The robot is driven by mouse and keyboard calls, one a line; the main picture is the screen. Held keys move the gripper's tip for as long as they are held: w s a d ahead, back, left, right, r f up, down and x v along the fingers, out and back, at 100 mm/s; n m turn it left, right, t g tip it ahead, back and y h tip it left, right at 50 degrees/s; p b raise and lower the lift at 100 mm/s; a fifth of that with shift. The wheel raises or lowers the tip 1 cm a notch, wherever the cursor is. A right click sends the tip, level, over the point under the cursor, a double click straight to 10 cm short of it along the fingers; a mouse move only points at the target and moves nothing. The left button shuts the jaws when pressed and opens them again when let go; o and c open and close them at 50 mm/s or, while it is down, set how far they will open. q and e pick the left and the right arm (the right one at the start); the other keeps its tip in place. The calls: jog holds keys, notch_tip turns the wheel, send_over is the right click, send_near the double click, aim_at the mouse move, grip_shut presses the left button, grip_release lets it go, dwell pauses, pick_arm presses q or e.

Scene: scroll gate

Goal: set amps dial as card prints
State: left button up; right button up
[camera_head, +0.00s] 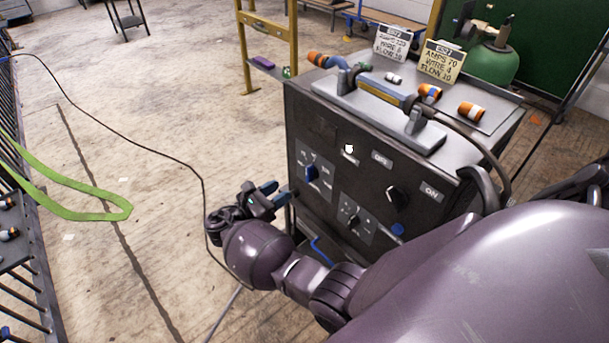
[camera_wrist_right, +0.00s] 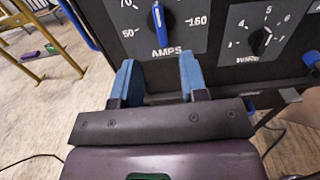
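The amps dial is a blue knob (camera_head: 312,173) on the front of the dark welder box (camera_head: 335,135). In the right wrist view the blue knob (camera_wrist_right: 158,16) stands above the word AMPS, roughly upright, with 50, 70 and 160 readable around it. A cream card (camera_head: 442,62) on top reads AMPS 70, WIRE 4, FLOW 10. A white card (camera_head: 392,43) behind has an amps figure I cannot read surely. My right gripper (camera_head: 271,193) is left of the panel; its blue fingers (camera_wrist_right: 160,78) are apart and empty, below the dial. My left gripper is out of view.
The wire dial (camera_wrist_right: 261,40) is right of the amps dial. A black switch (camera_head: 397,197) sits between OFF and ON labels. A handle bar (camera_head: 382,93) and orange-banded pieces (camera_head: 470,111) are on top.

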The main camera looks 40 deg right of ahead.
aim_at(306, 174)
jog(key=d, duration=0.9)
jog(key=shift+w+d, duration=0.25)
jog(key=shift+w, duration=0.1)
grip_shut()
